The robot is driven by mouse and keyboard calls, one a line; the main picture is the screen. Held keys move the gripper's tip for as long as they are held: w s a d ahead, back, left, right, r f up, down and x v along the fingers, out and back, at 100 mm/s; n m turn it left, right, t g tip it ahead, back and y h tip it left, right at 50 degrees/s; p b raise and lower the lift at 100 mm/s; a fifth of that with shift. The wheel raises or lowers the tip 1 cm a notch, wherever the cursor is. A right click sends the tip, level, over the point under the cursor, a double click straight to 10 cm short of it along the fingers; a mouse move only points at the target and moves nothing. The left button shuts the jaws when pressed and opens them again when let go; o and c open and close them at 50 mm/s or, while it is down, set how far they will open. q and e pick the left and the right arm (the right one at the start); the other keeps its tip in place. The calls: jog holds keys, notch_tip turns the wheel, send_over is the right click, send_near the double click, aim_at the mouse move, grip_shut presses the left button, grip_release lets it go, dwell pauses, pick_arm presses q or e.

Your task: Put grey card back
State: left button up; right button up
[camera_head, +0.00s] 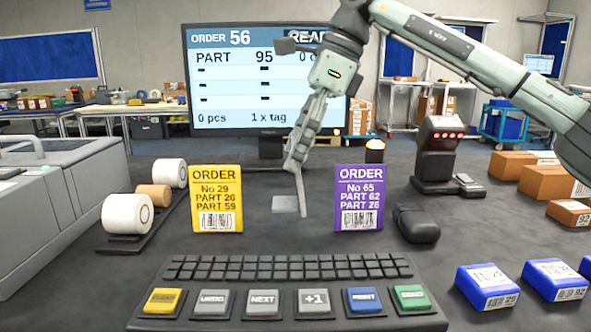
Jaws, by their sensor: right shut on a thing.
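My right gripper (297,166) reaches down from the upper right, between a yellow order card (217,199) and a purple order card (359,198). It is shut on a thin grey piece, which I take to be the grey card (300,194), seen nearly edge-on and upright below the fingertips. Its printed face does not show. A small flat grey plate (285,204) lies at its lower end on the dark desk; I cannot tell whether the two touch. The yellow and purple cards stand upright, facing me. My left gripper is not in view.
A keyboard with coloured keys (288,268) lies in front. A monitor (230,80) stands behind. Label rolls (128,213) are at left, a scanner on its stand (440,150) and a dark mouse-like object (416,223) at right. Blue boxes (488,285) and brown boxes (545,181) occupy the right side.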

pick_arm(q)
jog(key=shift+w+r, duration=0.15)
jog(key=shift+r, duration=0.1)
pick_arm(e)
jog(key=shift+f, duration=1.85)
jog(key=shift+f, duration=0.15)
jog(key=o, duration=1)
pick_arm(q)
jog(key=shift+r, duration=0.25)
pick_arm(e)
jog(key=shift+o, duration=0.2)
